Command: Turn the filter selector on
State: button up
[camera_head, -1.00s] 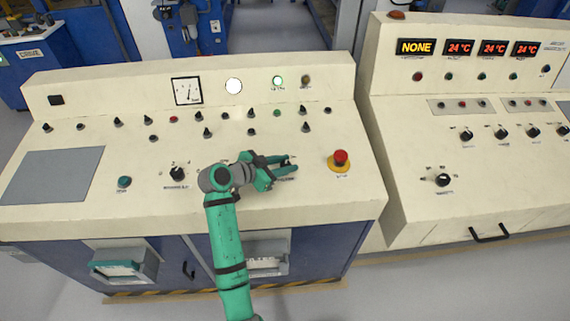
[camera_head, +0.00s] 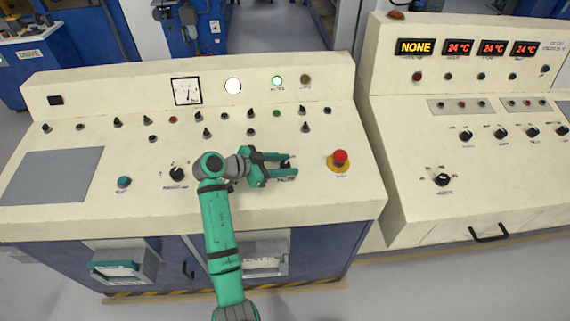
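My gripper (camera_head: 287,167) is over the right part of the left cream console (camera_head: 240,205), left of the red emergency button. Its two green fingers are apart and point right. A small dark knob (camera_head: 285,164) shows between the fingers and is partly hidden by them. I cannot tell whether they touch it. The label beside it is too small to read, so I cannot tell for sure that it is the filter selector, nor which way it is turned.
A red mushroom button (camera_head: 340,157) on a yellow base stands just right of my fingers. Several small black switches stand behind my gripper. Another black knob (camera_head: 177,174) is left of my arm. A second console (camera_head: 400,185) stands to the right.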

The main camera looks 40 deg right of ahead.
jog(key=shift+o, duration=0.2)
jog(key=v, duration=1)
jog(key=shift+a+r, duration=0.2)
jog(key=shift+a, duration=0.15)
jog(key=shift+w, duration=0.1)
